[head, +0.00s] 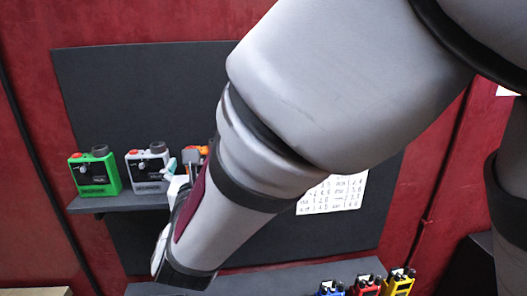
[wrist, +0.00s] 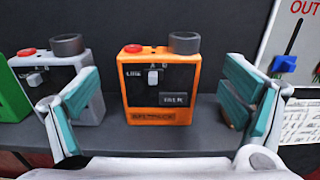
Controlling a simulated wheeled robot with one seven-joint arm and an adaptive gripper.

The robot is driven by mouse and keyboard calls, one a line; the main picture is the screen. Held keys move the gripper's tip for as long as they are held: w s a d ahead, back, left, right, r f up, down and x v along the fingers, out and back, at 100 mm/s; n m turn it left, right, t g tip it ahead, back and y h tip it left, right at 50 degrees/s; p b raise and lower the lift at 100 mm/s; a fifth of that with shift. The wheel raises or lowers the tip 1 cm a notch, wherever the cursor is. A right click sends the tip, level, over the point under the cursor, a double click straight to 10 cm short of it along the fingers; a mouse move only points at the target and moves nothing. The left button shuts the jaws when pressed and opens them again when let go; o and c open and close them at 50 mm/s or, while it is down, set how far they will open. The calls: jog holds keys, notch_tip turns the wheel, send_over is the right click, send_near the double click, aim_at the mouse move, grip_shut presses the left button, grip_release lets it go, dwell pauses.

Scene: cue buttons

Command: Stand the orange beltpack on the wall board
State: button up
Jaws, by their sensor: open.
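The orange beltpack (wrist: 135,88) stands upright on the dark shelf (wrist: 207,128) of the wall board, its front facing me. In the head view only a bit of the orange beltpack (head: 204,150) shows behind my arm. My gripper (wrist: 160,92) is open, with one teal-padded finger to the left of the beltpack and one to the right. A gap shows on both sides, wider on the right. In the head view my gripper (head: 178,178) is mostly hidden by my arm. The wall board (head: 110,75) is a dark panel on the red wall.
A grey beltpack (wrist: 85,78) stands close on the left, partly behind the left finger, with a green beltpack (head: 93,173) beyond it. A printed sheet (head: 335,194) hangs on the right. Blue, red and yellow radios (head: 398,283) stand on a lower surface.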

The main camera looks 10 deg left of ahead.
jog(key=p+v, duration=0.1)
jog(key=v, duration=0.6)
jog(key=w+d+r+m+h, duration=0.25)
jog(key=d+m+h, duration=0.5)
jog(key=d, duration=0.65)
jog(key=s+d+m+g+h, duration=0.2)
jog(key=d+m+g+h, duration=0.15)
jog(key=d+m, duration=0.4)
jog(key=s+d+m+g+h, duration=0.2)
jog(key=d+m+g, duration=0.2)
jog(key=d, duration=0.7)
jog(key=s+d+f+m+g+y, duration=0.2)
jog(key=s+d+f+m+g, duration=0.25)
jog(key=s+d+m, duration=0.4)
jog(key=s+a+r+m+y, duration=0.2)
jog(key=s+a+m+y, duration=0.4)
jog(key=m, duration=0.5)
jog(key=shift+s+a+y, duration=0.2)
jog(key=shift+s+y, duration=0.1)
jog(key=shift+s, duration=0.2)
